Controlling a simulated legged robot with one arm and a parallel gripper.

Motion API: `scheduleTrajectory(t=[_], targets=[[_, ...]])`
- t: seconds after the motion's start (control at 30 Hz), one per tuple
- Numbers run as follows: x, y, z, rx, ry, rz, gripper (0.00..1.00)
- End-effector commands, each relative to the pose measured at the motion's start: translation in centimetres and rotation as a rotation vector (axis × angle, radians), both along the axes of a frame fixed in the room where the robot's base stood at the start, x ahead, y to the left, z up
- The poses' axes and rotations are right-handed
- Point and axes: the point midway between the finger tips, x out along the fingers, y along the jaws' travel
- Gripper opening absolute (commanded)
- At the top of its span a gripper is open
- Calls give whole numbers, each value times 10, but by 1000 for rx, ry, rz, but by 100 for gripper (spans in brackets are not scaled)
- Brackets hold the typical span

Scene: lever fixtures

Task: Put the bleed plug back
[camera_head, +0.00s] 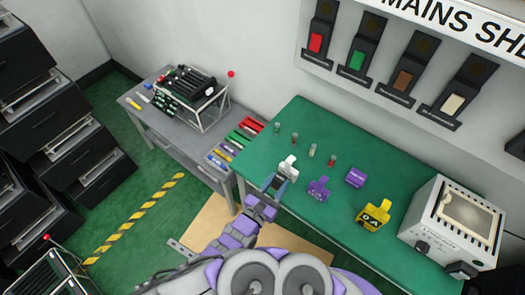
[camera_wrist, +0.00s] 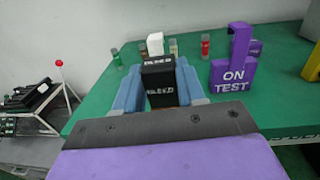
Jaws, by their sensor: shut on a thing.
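A black block marked BLEED (camera_wrist: 159,85), the bleed plug by its lettering, sits between the blue fingers of my gripper (camera_wrist: 158,92) in the wrist view. My gripper is shut on it. A white piece (camera_wrist: 155,43) shows right behind and above the block; I cannot tell whether it is part of the plug. In the head view, my gripper (camera_head: 275,183) is at the left front edge of the green bench (camera_head: 345,228), with a white piece (camera_head: 288,167) at its tips. Whether the plug touches the bench is hidden.
A purple ON TEST tag (camera_wrist: 234,72), a purple block (camera_head: 355,177) and a yellow tag (camera_head: 373,214) stand to the right. Several small vials (camera_head: 313,149) stand behind. A grey instrument (camera_head: 455,222) is at the right end. A grey side table (camera_head: 180,125) stands left.

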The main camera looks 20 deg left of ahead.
Motion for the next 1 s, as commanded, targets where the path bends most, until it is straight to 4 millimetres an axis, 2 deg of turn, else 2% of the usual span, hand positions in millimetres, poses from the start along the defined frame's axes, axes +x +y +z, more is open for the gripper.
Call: scheduleTrajectory(t=[0.27, 0.7, 1.0], targets=[[35, 24, -7, 10, 2, -7, 3], [102, 84, -14, 10, -1, -3, 3], [118, 97, -15, 5, -1, -2, 3]])
